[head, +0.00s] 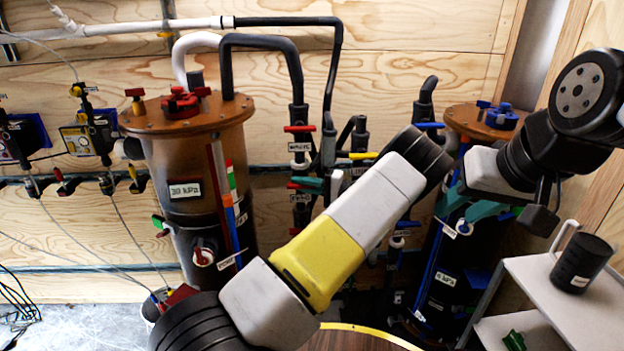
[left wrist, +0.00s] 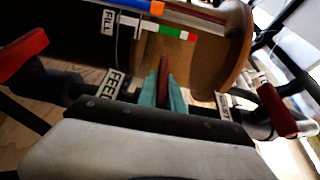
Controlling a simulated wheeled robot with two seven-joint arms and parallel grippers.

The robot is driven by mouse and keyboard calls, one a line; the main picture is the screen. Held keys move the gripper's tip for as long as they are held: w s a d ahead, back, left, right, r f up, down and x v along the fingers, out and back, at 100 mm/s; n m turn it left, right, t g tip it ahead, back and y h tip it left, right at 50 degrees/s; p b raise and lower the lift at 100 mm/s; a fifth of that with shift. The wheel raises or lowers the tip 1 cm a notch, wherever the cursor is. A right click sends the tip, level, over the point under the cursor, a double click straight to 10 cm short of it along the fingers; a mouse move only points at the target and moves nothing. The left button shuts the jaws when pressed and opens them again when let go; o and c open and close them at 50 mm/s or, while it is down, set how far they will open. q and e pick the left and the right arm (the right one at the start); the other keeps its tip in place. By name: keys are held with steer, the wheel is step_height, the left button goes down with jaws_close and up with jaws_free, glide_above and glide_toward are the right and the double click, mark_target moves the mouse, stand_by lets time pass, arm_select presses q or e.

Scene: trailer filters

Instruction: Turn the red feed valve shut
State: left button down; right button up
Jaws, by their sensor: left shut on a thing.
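The red feed valve handle (left wrist: 165,72) sits on a dark upright pipe beside the left tank, between the teal fingers of my left gripper (left wrist: 164,95). The gripper is shut on it. The handle seems to lie across the pipe. A FEED label (left wrist: 112,82) is beside it. In the head view my left gripper (head: 310,184) is at the valve, with a bit of the red handle (head: 293,186) showing to its left; my yellow and white arm hides part of that area. My right gripper (head: 470,207) has teal fingers apart, in front of the right tank.
Another red valve handle (head: 299,128) is above on the same pipe run. The left tank (head: 180,170) stands close by, and the right tank (head: 452,265) stands beyond my arm. A grey shelf (head: 560,295) with a black mug (head: 582,264) is at right. Pipes crowd the middle.

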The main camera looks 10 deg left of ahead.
stand_by(0.5)
arm_select(q)
steer(key=c, duration=1.5)
jaws_free()
